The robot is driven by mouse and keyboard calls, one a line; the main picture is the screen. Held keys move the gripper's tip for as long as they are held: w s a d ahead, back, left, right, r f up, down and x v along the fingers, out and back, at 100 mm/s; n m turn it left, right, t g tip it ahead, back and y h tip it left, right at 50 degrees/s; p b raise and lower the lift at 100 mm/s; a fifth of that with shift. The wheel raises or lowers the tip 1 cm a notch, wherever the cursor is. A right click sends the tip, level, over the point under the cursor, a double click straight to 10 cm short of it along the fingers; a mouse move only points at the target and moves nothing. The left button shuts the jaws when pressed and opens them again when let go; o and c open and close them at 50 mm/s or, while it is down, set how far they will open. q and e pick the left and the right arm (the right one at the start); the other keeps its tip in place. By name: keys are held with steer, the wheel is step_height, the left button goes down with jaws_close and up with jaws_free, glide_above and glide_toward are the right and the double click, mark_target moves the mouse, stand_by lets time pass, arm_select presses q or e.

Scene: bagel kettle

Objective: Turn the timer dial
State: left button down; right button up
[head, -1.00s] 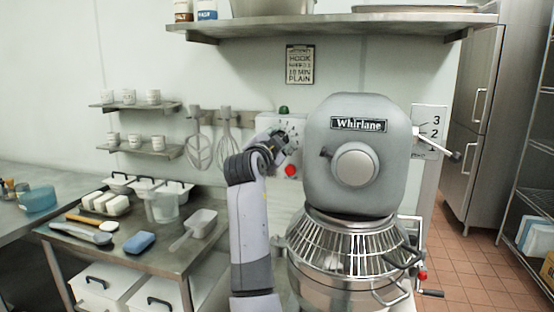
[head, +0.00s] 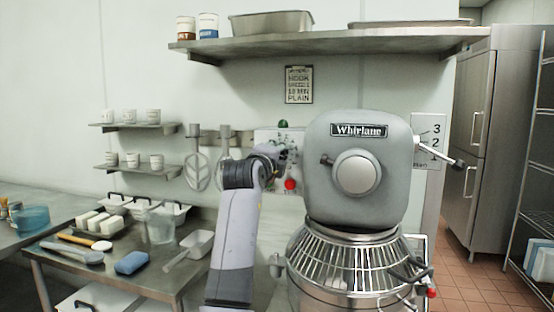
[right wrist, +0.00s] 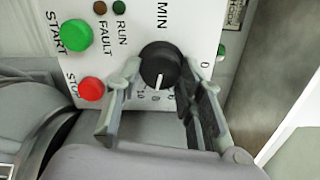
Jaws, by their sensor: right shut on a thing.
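The timer dial (right wrist: 159,64) is a round black knob with a white pointer line, under the word MIN in the right wrist view. Its pointer faces down in the picture, toward the numbers along the panel's lower edge. My right gripper (right wrist: 158,76) is shut on the dial, one finger on each side. In the head view my right gripper (head: 278,153) is at the control panel (head: 267,137) left of the mixer head and covers the dial. My left gripper is not in view.
A green START button (right wrist: 76,34) and a red STOP button (right wrist: 91,89) are left of the dial. The Whirlane mixer (head: 357,170) with its wire bowl guard (head: 345,255) stands right of my arm.

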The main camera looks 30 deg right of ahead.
steer(key=shift+r+m, duration=0.25)
steer(key=shift+m, duration=1.35)
steer(key=o, duration=1.1)
steer(key=shift+w+d+f, duration=0.1)
steer(key=shift+w+f, duration=0.05)
steer(key=shift+f, duration=0.15)
steer(key=shift+o, duration=0.2)
step_height(320, 180, up, 10)
